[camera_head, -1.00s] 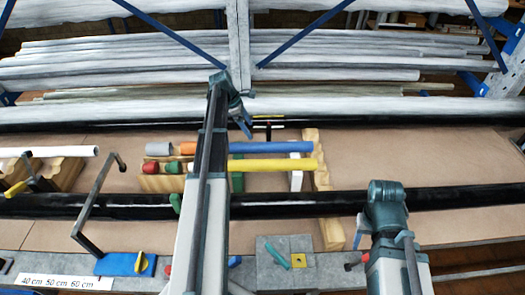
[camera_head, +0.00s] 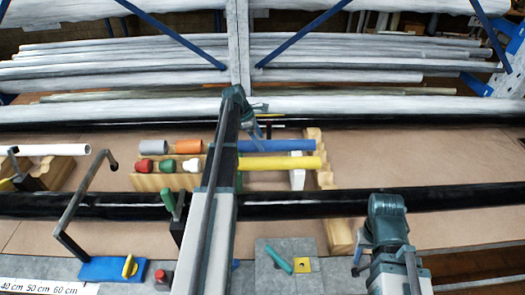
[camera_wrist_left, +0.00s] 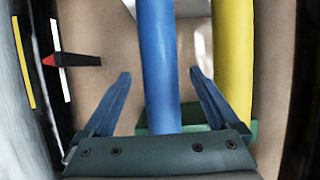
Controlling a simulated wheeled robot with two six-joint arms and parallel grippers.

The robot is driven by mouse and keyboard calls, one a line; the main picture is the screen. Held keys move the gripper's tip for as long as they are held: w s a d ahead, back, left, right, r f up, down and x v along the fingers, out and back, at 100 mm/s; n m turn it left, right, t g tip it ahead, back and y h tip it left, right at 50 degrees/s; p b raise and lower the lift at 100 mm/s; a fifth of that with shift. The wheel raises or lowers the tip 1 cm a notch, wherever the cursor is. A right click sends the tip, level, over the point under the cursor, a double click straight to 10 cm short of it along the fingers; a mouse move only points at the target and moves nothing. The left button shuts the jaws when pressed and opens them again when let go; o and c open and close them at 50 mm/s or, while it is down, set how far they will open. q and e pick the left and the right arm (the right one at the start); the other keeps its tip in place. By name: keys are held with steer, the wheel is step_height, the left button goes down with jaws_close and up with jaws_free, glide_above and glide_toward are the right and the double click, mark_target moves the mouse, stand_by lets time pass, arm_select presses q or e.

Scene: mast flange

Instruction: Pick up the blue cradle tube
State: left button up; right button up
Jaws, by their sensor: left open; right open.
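The blue tube (camera_head: 276,145) lies level in the head view, its right end by a notched wooden block (camera_head: 315,150). My arm hides its left part. A yellow tube (camera_head: 282,163) lies parallel on the near side. My left gripper (camera_head: 257,130) is open over the blue tube. In the left wrist view the blue tube (camera_wrist_left: 158,50) runs between the open fingers of this gripper (camera_wrist_left: 160,76), with a gap on each side. The yellow tube (camera_wrist_left: 233,50) is just right of the right finger. My right gripper (camera_head: 361,255) is open and empty at the lower right.
A wooden rack (camera_head: 145,182) holds several coloured plugs on the left. Long black pipes cross the bench (camera_head: 420,160) in front and behind. A bent metal crank (camera_head: 85,210) stands on a blue base at left. The bench at right is clear.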

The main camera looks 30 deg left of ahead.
arm_select(q)
steer(key=shift+b+x, duration=0.55)
steer(key=shift+x, duration=0.5)
jaws_close()
